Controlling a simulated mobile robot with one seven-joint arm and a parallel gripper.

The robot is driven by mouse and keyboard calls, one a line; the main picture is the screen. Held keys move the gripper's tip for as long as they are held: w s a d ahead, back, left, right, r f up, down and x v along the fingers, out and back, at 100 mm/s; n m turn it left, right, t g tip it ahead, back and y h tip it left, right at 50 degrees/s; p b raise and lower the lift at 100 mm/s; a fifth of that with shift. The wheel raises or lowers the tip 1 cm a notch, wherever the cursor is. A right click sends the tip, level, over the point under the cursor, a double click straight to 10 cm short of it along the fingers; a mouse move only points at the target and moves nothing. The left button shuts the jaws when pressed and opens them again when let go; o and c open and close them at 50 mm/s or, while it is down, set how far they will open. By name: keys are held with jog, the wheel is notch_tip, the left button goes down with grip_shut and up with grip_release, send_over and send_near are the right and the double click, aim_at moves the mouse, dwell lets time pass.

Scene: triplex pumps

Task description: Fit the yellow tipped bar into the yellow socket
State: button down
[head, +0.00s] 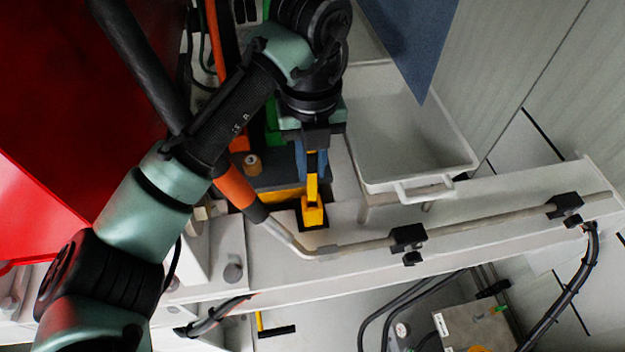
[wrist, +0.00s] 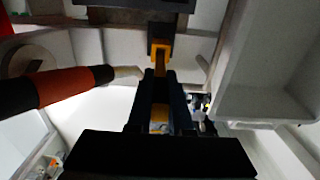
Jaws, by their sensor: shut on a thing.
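My gripper (head: 313,165) points down and is shut on the yellow tipped bar (head: 312,186). The bar reaches out beyond the fingertips. In the wrist view the bar (wrist: 160,118) also shows between the dark fingers (wrist: 160,88). A wider yellow block, which looks like the yellow socket (head: 313,214), sits at a dark opening in the light ledge. In the wrist view it shows beyond the fingertips (wrist: 161,49), against a dark recess. The bar's far end lines up with this block and appears to meet it. I cannot tell whether it is inside.
A white tray (head: 465,165) with a handle stands right of my gripper. A blue panel (head: 412,40) hangs above the tray. Red panels stand at left.

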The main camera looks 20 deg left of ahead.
aim_at(312, 180)
jog(key=shift+w+f, duration=0.1)
jog(key=shift+f, duration=2.1)
jog(key=c, duration=0.8)
grip_release()
jog(key=shift+r, duration=0.1)
notch_tip(312, 180, up, 12)
jog(key=shift+f, duration=0.1)
